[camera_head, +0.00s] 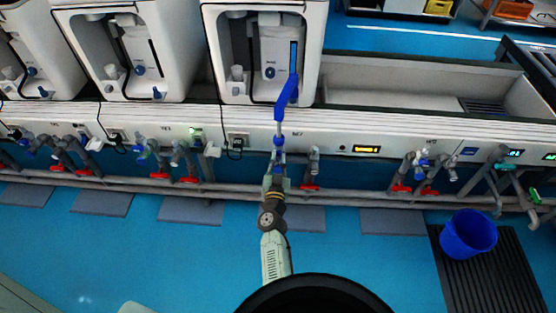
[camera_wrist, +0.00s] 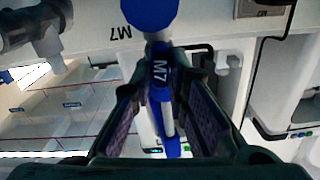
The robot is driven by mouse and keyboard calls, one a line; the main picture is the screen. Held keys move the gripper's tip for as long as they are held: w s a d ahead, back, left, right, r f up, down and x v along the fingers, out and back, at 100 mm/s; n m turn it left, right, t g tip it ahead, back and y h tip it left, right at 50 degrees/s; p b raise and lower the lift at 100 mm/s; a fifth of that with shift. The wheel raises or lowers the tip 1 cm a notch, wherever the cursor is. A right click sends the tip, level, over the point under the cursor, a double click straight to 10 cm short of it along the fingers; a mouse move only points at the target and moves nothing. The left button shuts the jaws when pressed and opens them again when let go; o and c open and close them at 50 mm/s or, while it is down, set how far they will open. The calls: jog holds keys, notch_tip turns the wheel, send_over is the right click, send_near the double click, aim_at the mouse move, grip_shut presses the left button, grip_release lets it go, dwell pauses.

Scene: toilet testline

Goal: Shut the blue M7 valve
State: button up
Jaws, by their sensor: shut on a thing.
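A long blue piece (camera_head: 286,97) stands above the valve, before the white toilet unit (camera_head: 264,20). A red-handled valve (camera_head: 311,186) is close right of my gripper. More valves line the panel. A blue bucket (camera_head: 468,234) stands on a dark grate at right. The blue floor is mostly open.

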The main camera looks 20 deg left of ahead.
grip_shut()
jog(key=shift+m, duration=1.5)
jog(key=m, duration=0.5)
jog(key=shift+w+d, duration=0.1)
jog(key=shift+d, duration=0.05)
jog(key=m+b, duration=0.1)
jog(key=m, duration=0.3)
jog(key=shift+f+m, duration=0.15)
jog(key=shift+m, duration=2.05)
